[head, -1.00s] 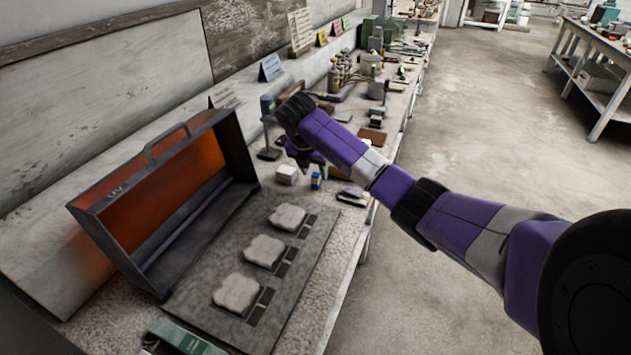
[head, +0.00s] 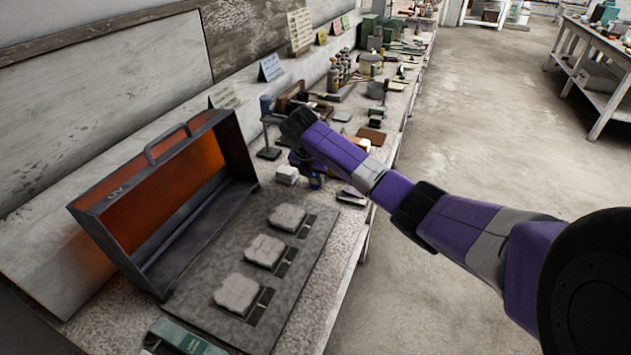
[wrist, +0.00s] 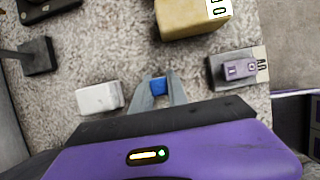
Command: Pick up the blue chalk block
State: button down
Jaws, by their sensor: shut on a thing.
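The blue chalk block (wrist: 158,85) shows in the wrist view between the two grey fingers of my gripper (wrist: 158,92). The fingers are shut on its sides. In the head view my gripper (head: 313,180) is low over the bench, and the block is mostly hidden by the fingers. I cannot tell whether the block still touches the bench top.
A white block (wrist: 99,98) lies just left of the fingers. A tan box (wrist: 190,17) is beyond them, and a purple block on a dark pad (wrist: 228,72) is to the right. An open orange-lined UV box (head: 165,200) and a grey slab with three pale pieces (head: 315,255) are nearer.

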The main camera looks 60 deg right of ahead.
notch_tip(320, 180, up, 20)
jog(key=shift+b, duration=0.3)
dwell(0.3)
jog(key=shift+w+a, duration=0.1)
dwell(0.6)
